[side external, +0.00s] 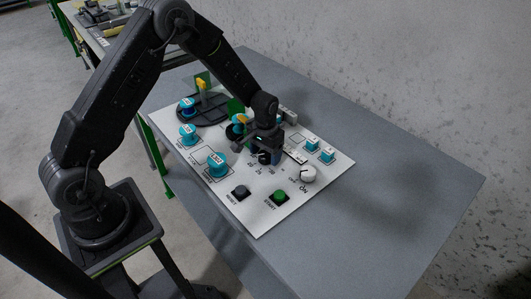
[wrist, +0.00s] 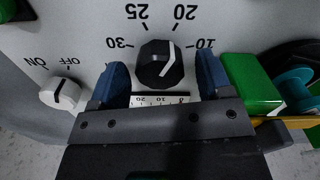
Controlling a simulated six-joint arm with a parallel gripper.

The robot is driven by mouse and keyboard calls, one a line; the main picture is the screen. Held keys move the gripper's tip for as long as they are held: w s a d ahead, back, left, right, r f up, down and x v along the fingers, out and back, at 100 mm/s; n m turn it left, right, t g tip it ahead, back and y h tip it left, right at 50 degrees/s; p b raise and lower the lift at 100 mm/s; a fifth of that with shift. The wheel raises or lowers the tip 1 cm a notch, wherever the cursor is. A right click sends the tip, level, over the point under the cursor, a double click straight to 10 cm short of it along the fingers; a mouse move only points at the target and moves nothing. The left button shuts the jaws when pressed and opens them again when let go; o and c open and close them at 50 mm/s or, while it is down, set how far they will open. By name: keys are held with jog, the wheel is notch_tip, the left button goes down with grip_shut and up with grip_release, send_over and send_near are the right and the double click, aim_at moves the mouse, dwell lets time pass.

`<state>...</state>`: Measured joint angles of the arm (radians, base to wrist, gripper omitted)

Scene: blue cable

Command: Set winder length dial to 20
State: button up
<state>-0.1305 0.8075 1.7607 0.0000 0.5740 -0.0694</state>
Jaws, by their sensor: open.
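The length dial (wrist: 158,64) is a black knob with a white line on top, on a white panel in the wrist view. Marks 10, 20, 25 and 30 sit around it, upside down. The line slants up and right, on the side of the 20 mark. My gripper (wrist: 161,72) is open, with one blue fingertip on each side of the dial; I see gaps between fingers and knob. In the side external view my gripper (side external: 262,142) is low over the panel (side external: 258,222), and the dial (side external: 265,158) is partly hidden below it.
A white ON/OFF knob (side external: 308,174) is close to the dial's right. A black reset button (side external: 240,192) and green start button (side external: 279,197) lie in front. Cyan-topped spools (side external: 217,163) stand at left. A green block (wrist: 252,83) is beside my right finger in the wrist view.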

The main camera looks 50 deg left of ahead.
aim_at(266, 153)
notch_tip(266, 153, up, 14)
jog(key=shift+f, duration=0.15)
dwell(0.4)
jog(key=s+d+r+m+t, duration=0.1)
jog(key=s+d+r+t, duration=0.15)
jog(key=s+r, duration=0.8)
jog(key=s+d+r+t, duration=0.1)
jog(key=s+r, duration=0.1)
jog(key=s, duration=0.5)
jog(key=s+d+r+m+t, duration=0.1)
jog(key=s+d+r+t, duration=0.1)
jog(key=s, duration=0.5)
jog(key=shift+d+r, duration=0.2)
jog(key=shift+r, duration=0.55)
